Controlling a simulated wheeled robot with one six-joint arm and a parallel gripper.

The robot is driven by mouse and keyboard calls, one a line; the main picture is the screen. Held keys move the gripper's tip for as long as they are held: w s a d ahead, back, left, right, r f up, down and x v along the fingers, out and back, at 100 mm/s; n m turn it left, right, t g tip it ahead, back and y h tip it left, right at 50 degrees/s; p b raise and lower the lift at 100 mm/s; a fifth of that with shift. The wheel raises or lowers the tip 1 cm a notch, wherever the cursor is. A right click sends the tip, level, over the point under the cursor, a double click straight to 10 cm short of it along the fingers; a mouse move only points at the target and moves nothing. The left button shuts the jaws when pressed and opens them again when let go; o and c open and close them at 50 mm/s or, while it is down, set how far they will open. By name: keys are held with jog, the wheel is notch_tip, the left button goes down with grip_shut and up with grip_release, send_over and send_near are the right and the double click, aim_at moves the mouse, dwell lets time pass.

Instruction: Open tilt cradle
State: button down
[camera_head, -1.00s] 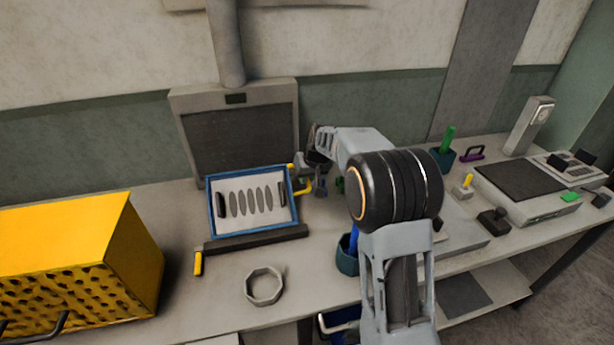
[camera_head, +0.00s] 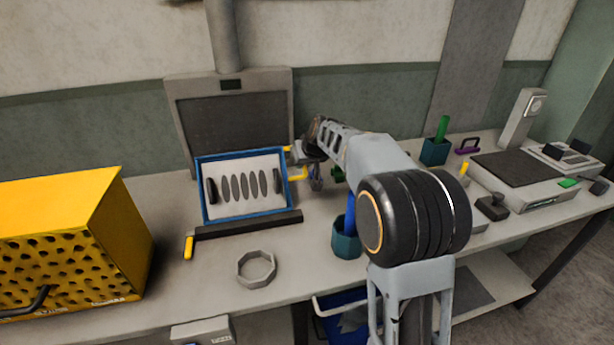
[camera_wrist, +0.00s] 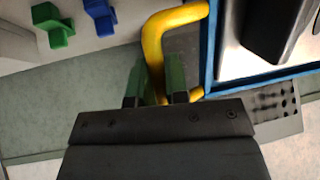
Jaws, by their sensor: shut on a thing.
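The tilt cradle (camera_head: 199,190) is a blue-framed tray with a pale plate, a row of dark oval slots and black grips. It leans back behind a dark bar on the bench. A yellow handle (camera_head: 298,177) sticks out from its right side. My gripper (camera_head: 301,161) is at this handle, to the right of the cradle. In the wrist view, the handle (camera_wrist: 153,45) runs down between the green fingertips of my gripper (camera_wrist: 158,84), which is shut on it. The blue frame edge (camera_wrist: 210,45) is just to the right. The lower part of the handle is partly hidden.
A grey upright panel (camera_head: 230,120) stands behind the cradle. A yellow perforated box (camera_head: 60,245) is at left. An octagonal ring (camera_head: 256,268) and a teal cup (camera_head: 346,240) are in front. A scale with a dark plate (camera_head: 515,172) stands at right.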

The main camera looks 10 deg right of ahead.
jog(key=shift+s+a+r, duration=0.1)
jog(key=shift+s, duration=0.05)
jog(key=c, duration=1.4)
grip_release()
jog(key=shift+s, duration=0.15)
jog(key=shift+o, duration=1.4)
jog(key=shift+r, duration=0.1)
jog(key=v, duration=1.3)
jog(key=shift+s+r, duration=0.15)
jog(key=shift+s, duration=0.1)
